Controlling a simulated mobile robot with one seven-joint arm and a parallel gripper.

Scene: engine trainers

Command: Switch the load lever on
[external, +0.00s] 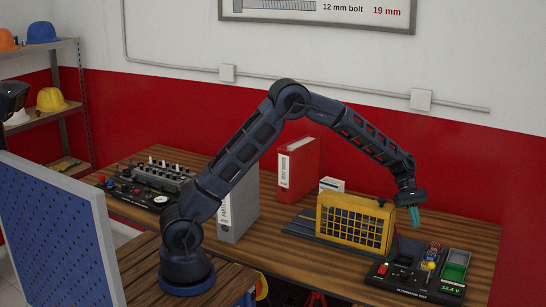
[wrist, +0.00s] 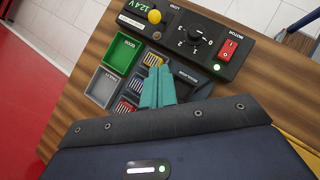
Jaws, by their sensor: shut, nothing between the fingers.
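The load lever has a yellow ball knob (wrist: 155,16) beside the LOAD label on the black alternator test panel (wrist: 190,35) in the wrist view. The knob also shows in the external view (external: 429,266). I cannot tell which position the lever is in. My gripper (external: 415,217) hangs above the test panel with its teal fingers pointing down. In the wrist view the fingers (wrist: 158,72) are together and empty, over the small parts bins and apart from the lever.
The panel also has a dial (wrist: 196,39), a red motor switch (wrist: 230,49), a lit green lamp and a 12.4 V display. A green tray (wrist: 121,55) and a grey tray (wrist: 102,88) sit beside the bins. A yellow-framed grille (external: 355,222) stands left of the panel.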

